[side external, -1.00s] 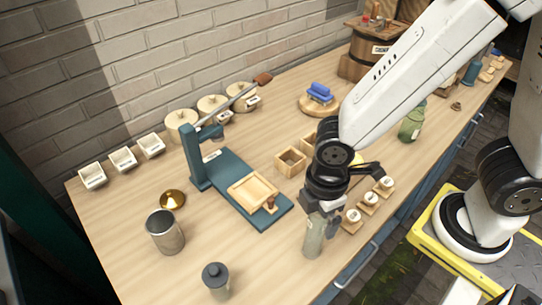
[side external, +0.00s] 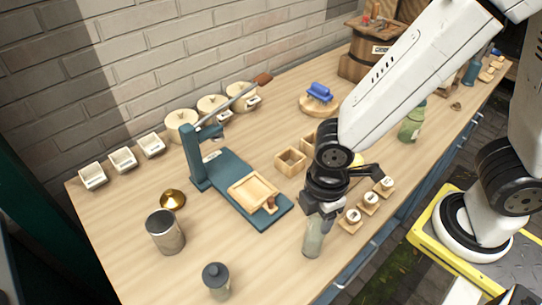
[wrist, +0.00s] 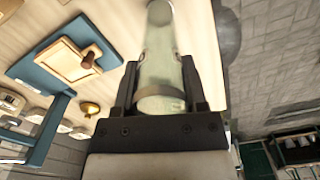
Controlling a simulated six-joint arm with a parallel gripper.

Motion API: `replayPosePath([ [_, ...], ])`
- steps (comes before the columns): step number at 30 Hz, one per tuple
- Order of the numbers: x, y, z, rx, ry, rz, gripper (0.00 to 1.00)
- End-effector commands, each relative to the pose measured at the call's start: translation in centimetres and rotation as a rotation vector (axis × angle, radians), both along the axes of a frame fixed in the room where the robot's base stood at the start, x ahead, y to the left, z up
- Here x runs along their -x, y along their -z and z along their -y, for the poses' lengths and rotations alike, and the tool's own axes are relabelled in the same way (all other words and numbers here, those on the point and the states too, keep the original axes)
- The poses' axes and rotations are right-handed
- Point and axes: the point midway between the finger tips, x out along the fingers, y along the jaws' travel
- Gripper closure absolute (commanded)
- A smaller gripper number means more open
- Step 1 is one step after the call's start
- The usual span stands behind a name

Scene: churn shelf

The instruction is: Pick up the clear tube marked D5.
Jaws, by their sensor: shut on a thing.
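A clear, greenish tube (side external: 314,238) is upright near the front edge of the bench in the side external view. It also shows between my fingers in the wrist view (wrist: 157,50). My gripper (side external: 320,208) is shut on the tube's upper part, with one finger on each side. No D5 mark can be read on it in either view. I cannot tell whether its base touches the bench.
Several small wooden stands with white-topped pieces (side external: 371,198) are just right of the tube. A blue press (side external: 225,180) with a wooden tray stands left.

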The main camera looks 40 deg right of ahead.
Motion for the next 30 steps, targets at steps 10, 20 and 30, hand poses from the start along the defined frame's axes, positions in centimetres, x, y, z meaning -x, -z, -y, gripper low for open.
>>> replayPosePath([
  [10, 0.0, -0.1, 0.0, -0.001, 0.000, 0.000, 1.00],
  [20, -0.1, -1.6, -0.1, -0.002, 0.000, 0.003, 1.00],
  [30, -0.1, -5.4, -0.1, -0.004, 0.000, 0.004, 1.00],
])
